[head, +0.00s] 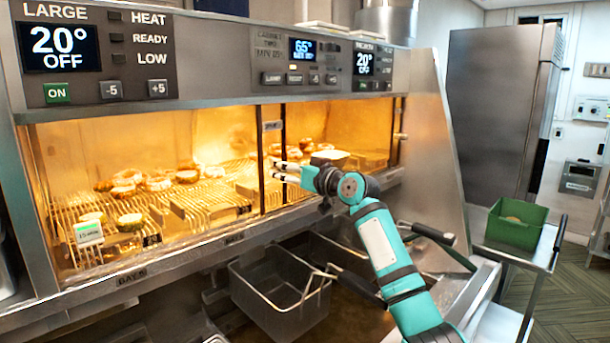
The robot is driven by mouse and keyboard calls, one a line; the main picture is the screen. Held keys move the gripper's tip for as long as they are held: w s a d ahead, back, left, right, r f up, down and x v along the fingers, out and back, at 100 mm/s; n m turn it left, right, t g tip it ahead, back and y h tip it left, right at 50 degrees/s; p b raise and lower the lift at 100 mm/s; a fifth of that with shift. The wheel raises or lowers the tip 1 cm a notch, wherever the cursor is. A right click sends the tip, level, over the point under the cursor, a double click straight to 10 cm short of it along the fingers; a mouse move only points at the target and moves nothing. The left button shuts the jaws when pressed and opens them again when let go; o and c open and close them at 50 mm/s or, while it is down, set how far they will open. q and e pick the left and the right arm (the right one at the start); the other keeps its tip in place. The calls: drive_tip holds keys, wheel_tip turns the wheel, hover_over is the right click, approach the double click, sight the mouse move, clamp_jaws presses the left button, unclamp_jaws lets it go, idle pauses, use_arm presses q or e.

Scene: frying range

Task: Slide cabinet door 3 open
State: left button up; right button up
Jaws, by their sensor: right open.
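A lit heated cabinet with sliding glass doors runs along the left and middle. I cannot read a number that marks door 3. A large glass pane (225,140) lies left of a dark upright door edge (284,135), and another pane (365,125) lies right of it. Whether the fingers touch the door cannot be told. My left gripper is not in view.
Fried food on wire racks (200,200) shows behind the glass. Below the cabinet are a fryer basket (275,300) and black-handled baskets near my right arm. A green bin (515,225) stands on a cart at right, before a steel fridge (495,110). Control panels (110,55) sit above the doors.

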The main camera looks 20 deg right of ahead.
drive_tip(key=v, duration=1)
drive_tip(key=shift+s, duration=0.15)
